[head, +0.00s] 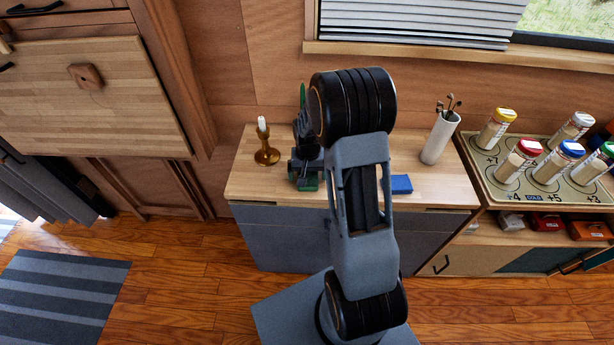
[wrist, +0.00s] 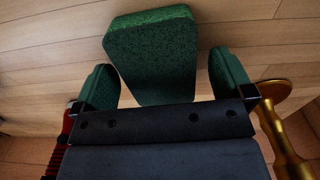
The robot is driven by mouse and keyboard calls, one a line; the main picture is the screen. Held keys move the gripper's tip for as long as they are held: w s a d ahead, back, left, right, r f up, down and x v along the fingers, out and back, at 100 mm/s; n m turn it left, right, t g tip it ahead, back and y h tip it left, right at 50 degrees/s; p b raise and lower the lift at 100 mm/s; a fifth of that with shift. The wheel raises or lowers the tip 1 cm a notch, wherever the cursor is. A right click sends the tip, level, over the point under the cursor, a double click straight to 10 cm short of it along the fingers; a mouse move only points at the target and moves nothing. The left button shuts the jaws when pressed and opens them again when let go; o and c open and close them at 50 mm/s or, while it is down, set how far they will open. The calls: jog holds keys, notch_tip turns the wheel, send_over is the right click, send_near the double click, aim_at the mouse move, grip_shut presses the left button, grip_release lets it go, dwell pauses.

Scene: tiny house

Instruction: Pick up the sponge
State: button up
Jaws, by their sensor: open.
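The sponge (wrist: 152,55) is a dark green speckled block, seen in the wrist view on the light wooden cabinet top. My gripper (wrist: 160,85) is open, its two green-padded fingers on either side of the sponge's near part. Gaps show between the sponge and both fingers. In the head view my gripper (head: 307,175) is low over the cabinet top, left of my arm. Green shows at its lower end there, but I cannot tell pads from sponge. The sponge's near end is hidden by my gripper in the wrist view.
A brass candlestick (head: 266,155) stands close left of my gripper; its gold body (wrist: 283,140) shows at right in the wrist view. A red object (wrist: 58,150) is at left there. A blue block (head: 401,184) and a white vase (head: 439,138) stand to the right.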

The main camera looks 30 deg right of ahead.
jog(key=shift+f, duration=0.2)
jog(key=shift+c, duration=0.2)
jog(key=c, duration=1)
jog(key=shift+o, duration=0.2)
jog(key=shift+r, duration=0.1)
jog(key=shift+r, duration=0.3)
notch_tip(320, 180, up, 2)
jog(key=shift+r, duration=0.15)
jog(key=s+d+r+b, duration=0.1)
jog(key=s+d+r, duration=0.7)
jog(key=s+r, duration=0.2)
jog(key=shift+s+d, duration=0.2)
jog(key=shift+s, duration=0.45)
